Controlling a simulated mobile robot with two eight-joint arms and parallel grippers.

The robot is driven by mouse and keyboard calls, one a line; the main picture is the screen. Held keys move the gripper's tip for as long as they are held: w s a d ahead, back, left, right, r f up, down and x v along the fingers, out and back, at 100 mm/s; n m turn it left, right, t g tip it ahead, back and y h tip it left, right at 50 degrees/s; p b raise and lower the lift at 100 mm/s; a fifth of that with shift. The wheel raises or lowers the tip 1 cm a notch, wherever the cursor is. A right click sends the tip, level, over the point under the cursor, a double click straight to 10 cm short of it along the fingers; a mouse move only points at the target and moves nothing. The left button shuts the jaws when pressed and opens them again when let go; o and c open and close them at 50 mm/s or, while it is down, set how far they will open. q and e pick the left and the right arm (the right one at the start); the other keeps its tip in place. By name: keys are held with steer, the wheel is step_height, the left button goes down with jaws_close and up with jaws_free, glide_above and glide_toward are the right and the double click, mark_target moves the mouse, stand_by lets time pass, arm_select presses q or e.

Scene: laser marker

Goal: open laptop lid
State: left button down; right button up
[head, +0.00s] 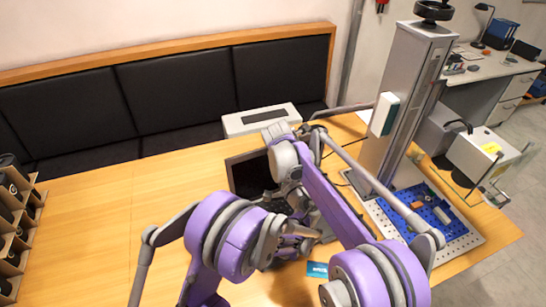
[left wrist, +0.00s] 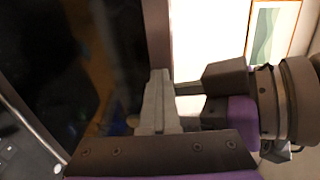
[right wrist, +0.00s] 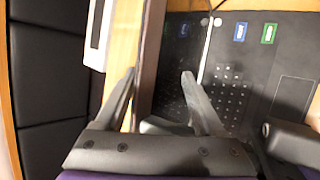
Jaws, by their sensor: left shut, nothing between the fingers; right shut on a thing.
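The laptop's lid (head: 243,174) stands raised on the wooden table, its dark screen facing the head camera. My right arm hides much of the laptop. In the right wrist view, the lid's edge (right wrist: 150,50) runs between the two spread fingers of my right gripper (right wrist: 158,74), which is shut on it. The laptop's dark keyboard base (right wrist: 262,65), with blue and green stickers, lies to the right of the lid. My left gripper (left wrist: 156,75) is shut and empty, in front of a dark, reflective surface; whether it touches that surface cannot be told.
A white box with a dark slot (head: 262,119) stands behind the laptop. The laser marker's column (head: 395,110) and a blue perforated plate (head: 405,222) stand to the right. A wooden rack (head: 15,225) is at far left.

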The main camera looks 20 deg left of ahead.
steer(key=v, duration=1.1)
steer(key=s+d+m, duration=0.3)
steer(key=d, duration=0.4)
steer(key=s+d+m, duration=0.3)
steer(key=d+m, duration=0.1)
steer(key=d, duration=0.3)
arm_select(q)
steer(key=x, duration=0.6)
steer(key=shift+w+a, duration=0.25)
arm_select(e)
steer(key=s+d+f+m+g, duration=0.1)
steer(key=s+d+f+m, duration=0.4)
steer(key=s+d+m, duration=0.4)
steer(key=s+d+f+m+h, duration=0.1)
steer(key=s+d+f+m, duration=0.5)
steer(key=s, duration=1)
steer(key=d+m, duration=0.3)
steer(key=d, duration=0.2)
steer(key=shift+s+m+g, duration=0.15)
steer(key=shift+m+g, duration=0.25)
arm_select(q)
steer(key=shift+f, duration=0.25)
